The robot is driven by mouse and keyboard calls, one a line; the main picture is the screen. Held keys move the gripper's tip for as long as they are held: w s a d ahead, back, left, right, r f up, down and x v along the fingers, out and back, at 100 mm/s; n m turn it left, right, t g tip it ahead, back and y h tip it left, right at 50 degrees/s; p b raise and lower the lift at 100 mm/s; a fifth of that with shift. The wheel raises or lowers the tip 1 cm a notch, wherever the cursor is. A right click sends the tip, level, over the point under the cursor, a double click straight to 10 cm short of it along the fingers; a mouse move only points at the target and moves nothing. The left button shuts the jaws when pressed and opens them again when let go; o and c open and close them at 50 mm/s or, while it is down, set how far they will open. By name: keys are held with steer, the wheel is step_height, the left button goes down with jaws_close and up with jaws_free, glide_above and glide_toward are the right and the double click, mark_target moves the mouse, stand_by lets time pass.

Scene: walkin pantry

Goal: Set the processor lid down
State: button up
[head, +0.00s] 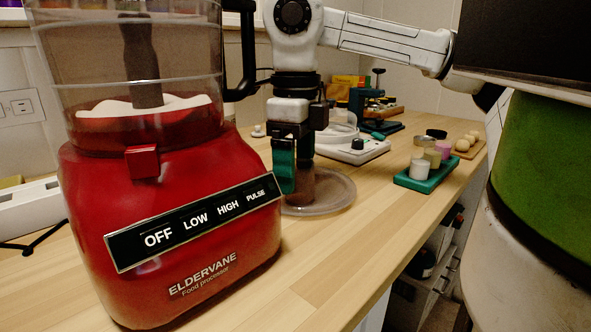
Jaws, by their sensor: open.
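The processor lid (338,197) is a clear round disc lying flat on the wooden counter, just right of the red food processor (170,225). A translucent brownish upright part stands on the lid. My gripper (297,185) points down over the lid's left part, beside that upright part, with its jaws open. A green pad shows on its nearer finger. The processor partly hides the lid's left edge. I cannot tell whether a finger touches the lid. The processor's clear bowl (60,60) is open at the picture's top edge and holds white material.
A white scale-like device (350,152) stands behind the lid. A green tray (425,178) with small jars is at right, near a board with round items (465,148). Bare counter (345,245) lies in front. Its edge drops off at right, above shelves with bottles.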

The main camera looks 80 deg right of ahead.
step_height(320, 180, up, 11)
steer(key=p, duration=0.2)
steer(key=shift+f+p, duration=0.15)
steer(key=shift+p, duration=0.25)
